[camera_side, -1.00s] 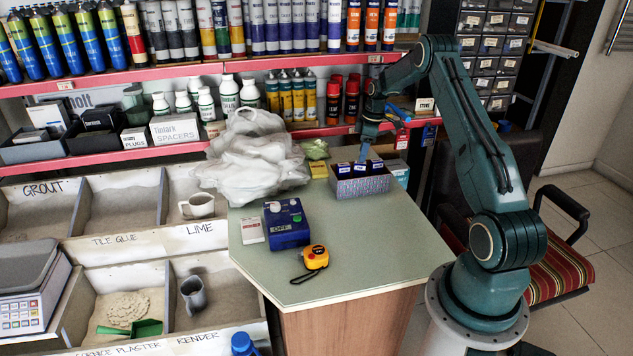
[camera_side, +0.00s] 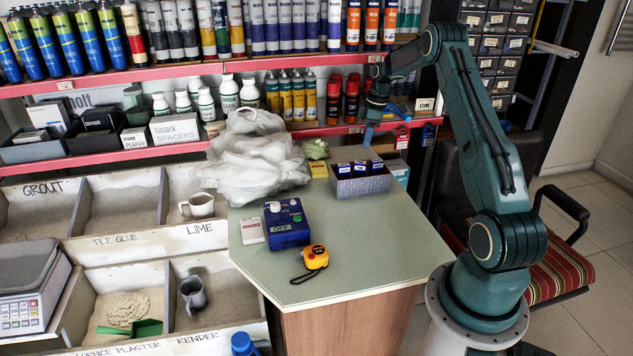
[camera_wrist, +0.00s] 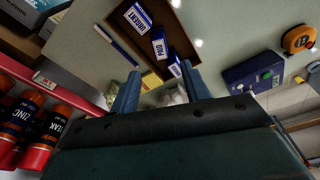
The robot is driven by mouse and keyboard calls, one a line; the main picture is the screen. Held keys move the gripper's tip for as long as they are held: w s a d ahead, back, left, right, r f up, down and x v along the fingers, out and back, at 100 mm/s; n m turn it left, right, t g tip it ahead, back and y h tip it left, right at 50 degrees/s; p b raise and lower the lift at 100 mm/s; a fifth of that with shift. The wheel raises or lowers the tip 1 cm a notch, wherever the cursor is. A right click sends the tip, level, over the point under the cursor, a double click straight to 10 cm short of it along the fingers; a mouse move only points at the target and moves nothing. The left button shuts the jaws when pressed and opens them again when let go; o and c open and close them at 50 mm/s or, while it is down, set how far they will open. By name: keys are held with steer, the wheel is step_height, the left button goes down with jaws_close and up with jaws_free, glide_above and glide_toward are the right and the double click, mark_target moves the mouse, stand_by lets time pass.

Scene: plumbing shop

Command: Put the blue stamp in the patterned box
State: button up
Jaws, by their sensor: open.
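The patterned box (camera_side: 362,187), blue-grey outside and brown inside, stands at the back right of the counter. Three blue stamps with white labels stand in it: a left one (camera_side: 343,169), a middle one (camera_side: 360,167) and a right one (camera_side: 376,165). In the wrist view, the stamp labelled URGENT (camera_wrist: 137,17), the one labelled PAID (camera_wrist: 159,44) and a third partly hidden stamp (camera_wrist: 175,66) lie inside the box (camera_wrist: 185,32). My gripper (camera_side: 368,138) is above the box, clear of the stamps. Its fingers (camera_wrist: 157,88) are apart with nothing held between them.
A blue device (camera_side: 287,223) with a small white box (camera_side: 252,231) and an orange tape measure (camera_side: 315,257) sit on the counter (camera_side: 370,245). Plastic bags (camera_side: 255,160) are piled at back left. Shelves with bottles and cans stand close behind. The front right counter is clear.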

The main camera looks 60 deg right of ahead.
steer(key=s+a+r+m+t+h, duration=0.1)
steer(key=a+r, duration=0.9)
steer(key=a, duration=0.3)
steer(key=a+r+m, duration=0.1)
steer(key=a+r, duration=0.9)
steer(key=a, duration=0.2)
steer(key=s+a+r+m+t, duration=0.15)
steer(key=s+a+r, duration=0.25)
steer(key=s+a, duration=0.7)
steer(key=s+a+f+m+t, duration=0.1)
steer(key=s+a+f, duration=0.2)
steer(key=s+a, duration=0.4)
steer(key=shift+s+a+f, duration=0.15)
steer(key=shift+s, duration=1.8)
steer(key=shift+t, duration=0.25)
